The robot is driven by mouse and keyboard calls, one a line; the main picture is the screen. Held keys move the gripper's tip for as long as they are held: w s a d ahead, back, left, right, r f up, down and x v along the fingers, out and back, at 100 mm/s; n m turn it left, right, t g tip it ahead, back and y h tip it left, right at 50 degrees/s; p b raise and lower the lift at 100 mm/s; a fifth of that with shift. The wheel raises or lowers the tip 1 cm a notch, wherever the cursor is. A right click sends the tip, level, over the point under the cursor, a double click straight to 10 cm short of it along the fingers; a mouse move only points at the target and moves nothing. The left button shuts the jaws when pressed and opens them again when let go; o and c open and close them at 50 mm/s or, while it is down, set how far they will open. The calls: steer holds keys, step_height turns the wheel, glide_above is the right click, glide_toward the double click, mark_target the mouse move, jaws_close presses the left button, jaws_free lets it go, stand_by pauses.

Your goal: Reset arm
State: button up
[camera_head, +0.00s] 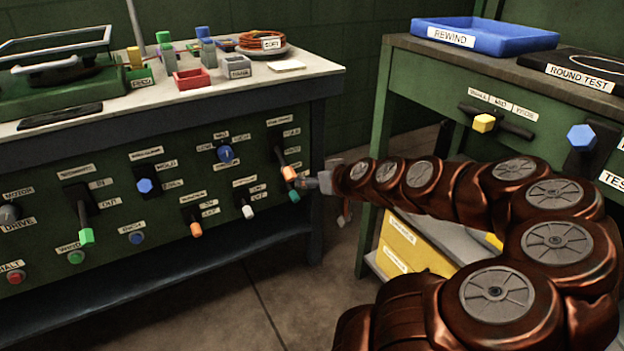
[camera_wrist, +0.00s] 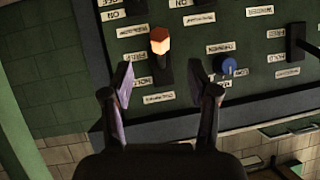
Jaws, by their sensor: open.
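My arm (camera_head: 420,175) reaches from the lower right across the gap to the right end of the green control panel. My gripper (camera_head: 314,183) is small in the head view, by an orange-tipped lever (camera_head: 289,174) and a teal knob (camera_head: 294,196). In the wrist view my gripper (camera_wrist: 160,82) is open, its two fingers spread apart with nothing between the tips. A lever with an orange tip (camera_wrist: 159,40) shows beyond the fingers, between them in the picture. A blue knob (camera_wrist: 228,66) is to its right. Whether a finger touches the panel cannot be told.
The panel (camera_head: 115,225) carries several levers, knobs and buttons under a cluttered worktop (camera_head: 330,72). At right stands another bench with a blue tray (camera_head: 485,38), a yellow knob (camera_head: 484,123) and a blue knob (camera_head: 581,137). Open floor (camera_head: 290,290) lies between the benches.

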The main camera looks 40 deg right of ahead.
steer(key=s+a+r+n+g+y+p, duration=0.1)
steer(key=s+a+r+g+y+p, duration=0.1)
steer(key=a+r+p, duration=0.5)
steer(key=s+a+r+n+g+y+p, duration=0.1)
steer(key=s+a+r+n+g+p, duration=0.15)
steer(key=a+p, duration=0.45)
steer(key=s+a+r+n+g+y+p, duration=0.1)
steer(key=a+r+g+y+p, duration=0.25)
steer(key=a, duration=0.75)
steer(key=s+a+r+g+h+p, duration=0.2)
steer(key=s+a+r+g+p, duration=0.1)
steer(key=s+r+p, duration=0.6)
steer(key=s+a+r+m+g+h+p, duration=0.1)
steer(key=s+a+r+g+h+p, duration=0.2)
steer(key=s+r+p, duration=0.7)
steer(key=shift+s+a+r, duration=0.5)
steer(key=shift+s+r, duration=0.35)
steer(key=shift+r, duration=0.15)
steer(key=shift+c, duration=0.2)
